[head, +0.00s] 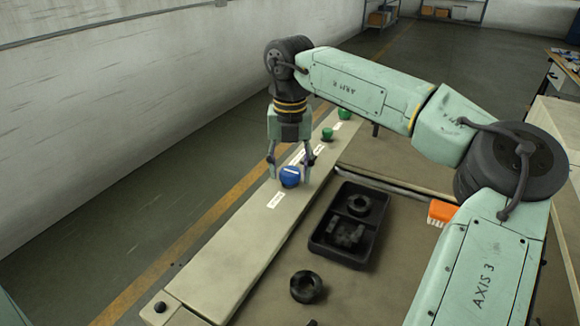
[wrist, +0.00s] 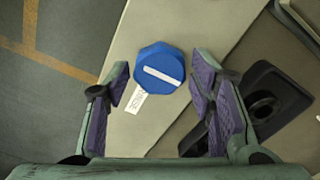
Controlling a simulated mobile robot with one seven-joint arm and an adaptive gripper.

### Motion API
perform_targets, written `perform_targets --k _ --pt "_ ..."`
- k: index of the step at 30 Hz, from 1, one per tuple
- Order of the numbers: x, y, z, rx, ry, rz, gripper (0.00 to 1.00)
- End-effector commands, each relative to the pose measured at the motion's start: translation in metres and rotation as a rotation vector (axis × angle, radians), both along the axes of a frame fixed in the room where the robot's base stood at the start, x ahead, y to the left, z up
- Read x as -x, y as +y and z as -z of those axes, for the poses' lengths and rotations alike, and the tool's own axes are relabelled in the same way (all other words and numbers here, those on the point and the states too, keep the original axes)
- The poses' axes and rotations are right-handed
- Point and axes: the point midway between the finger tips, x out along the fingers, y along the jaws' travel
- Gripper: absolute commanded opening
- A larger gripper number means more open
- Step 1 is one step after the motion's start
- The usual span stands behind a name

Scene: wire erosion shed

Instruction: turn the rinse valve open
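A blue faceted knob (head: 290,176) with a white bar across its face sits on the long beige ledge (head: 232,245). My gripper (head: 289,170) points down over the knob, fingers open, one on each side. In the wrist view the gripper (wrist: 159,84) has purple pads apart, with gaps to the knob. I cannot tell the exact height of the fingertips.
Two green knobs (head: 327,133) (head: 344,114) stand farther along the ledge. A black two-part tray (head: 321,241) holding dark parts lies to the right, with a loose black ring (head: 307,287) nearer me. An orange brush (head: 440,212) lies by my arm. The near ledge is mostly clear.

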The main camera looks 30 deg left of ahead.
Motion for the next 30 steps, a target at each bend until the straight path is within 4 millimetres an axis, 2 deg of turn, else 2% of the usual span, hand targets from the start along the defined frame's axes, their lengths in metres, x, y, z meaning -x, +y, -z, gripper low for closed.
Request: perform_targets --k 3,14,17,24,30 --pt "0.0 0.0 0.0 0.0 0.0 0.0 0.59" --pt "0.0 0.0 -0.005 -0.001 -0.001 0.002 0.59" --pt "-0.001 0.001 -0.017 -0.001 -0.004 0.002 0.59" --pt "0.0 0.001 -0.068 -0.002 -0.003 0.003 0.59" --pt "0.0 0.001 -0.103 -0.002 -0.001 0.002 0.59"
